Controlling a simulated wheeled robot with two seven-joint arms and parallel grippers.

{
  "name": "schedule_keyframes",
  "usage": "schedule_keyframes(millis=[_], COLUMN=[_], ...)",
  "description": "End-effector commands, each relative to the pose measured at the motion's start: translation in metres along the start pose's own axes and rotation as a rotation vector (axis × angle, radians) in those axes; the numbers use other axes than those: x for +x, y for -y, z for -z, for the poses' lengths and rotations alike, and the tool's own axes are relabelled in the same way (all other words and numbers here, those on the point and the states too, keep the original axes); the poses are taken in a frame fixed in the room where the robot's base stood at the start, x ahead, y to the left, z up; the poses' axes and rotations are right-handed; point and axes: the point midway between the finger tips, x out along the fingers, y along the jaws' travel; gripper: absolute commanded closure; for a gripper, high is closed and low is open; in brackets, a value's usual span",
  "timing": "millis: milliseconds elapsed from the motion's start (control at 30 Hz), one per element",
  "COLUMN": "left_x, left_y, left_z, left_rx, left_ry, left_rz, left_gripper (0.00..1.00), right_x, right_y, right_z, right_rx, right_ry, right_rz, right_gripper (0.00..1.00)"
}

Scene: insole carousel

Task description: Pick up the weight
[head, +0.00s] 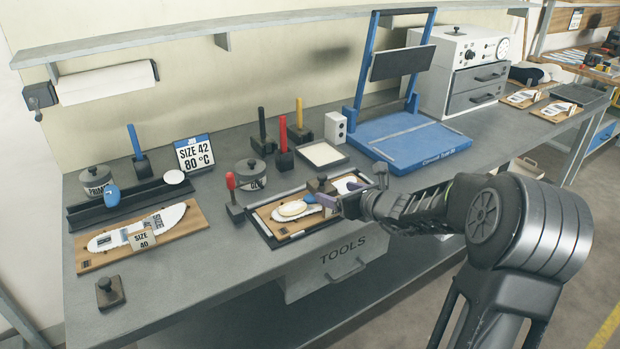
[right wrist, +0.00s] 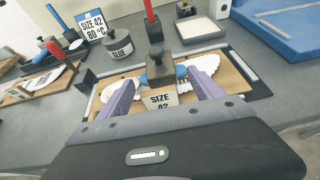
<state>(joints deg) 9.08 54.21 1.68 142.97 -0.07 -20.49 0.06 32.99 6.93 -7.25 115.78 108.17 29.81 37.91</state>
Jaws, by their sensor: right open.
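A dark block-shaped weight with a knob (head: 321,185) stands on the size 42 wooden board (head: 266,220), over the insole pieces. The same weight shows in the right wrist view (right wrist: 158,66). My right gripper (head: 334,201) is at this weight. In the right wrist view its two purple fingers (right wrist: 162,76) are open, one on each side of the weight; I cannot tell whether they touch it. A second similar weight (head: 110,291) stands on the bench at the front left. My left gripper is not in view.
The size 40 board (head: 95,262) lies at the left. A red-handled tool (head: 234,208), a glue pot (head: 250,173) and upright tools (head: 284,150) stand near the size 42 board. A blue press (head: 405,140) stands behind my right arm. The front left bench is mostly clear.

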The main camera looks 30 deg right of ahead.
Motion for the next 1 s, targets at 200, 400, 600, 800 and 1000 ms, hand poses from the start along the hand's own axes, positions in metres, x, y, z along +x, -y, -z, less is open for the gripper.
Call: schedule_keyframes(millis=[200,400,600,800,1000], left_x=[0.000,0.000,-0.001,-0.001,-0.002], left_y=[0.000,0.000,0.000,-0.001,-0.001], left_z=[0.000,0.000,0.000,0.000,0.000], left_rx=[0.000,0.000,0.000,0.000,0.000], left_ry=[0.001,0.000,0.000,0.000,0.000], left_rz=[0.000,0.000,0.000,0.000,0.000], left_gripper=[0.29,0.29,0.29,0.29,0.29], right_x=[0.000,0.001,0.019,0.026,0.027], right_y=[0.000,0.000,0.000,0.000,0.000], right_z=[0.000,0.001,0.000,0.000,0.000], right_rx=[0.002,0.001,0.000,0.000,0.000], right_ry=[0.000,-0.001,-0.002,-0.001,-0.001], right_rz=[0.000,-0.001,-0.002,0.000,-0.001], right_gripper=[0.25,0.25,0.25,0.25,0.25])
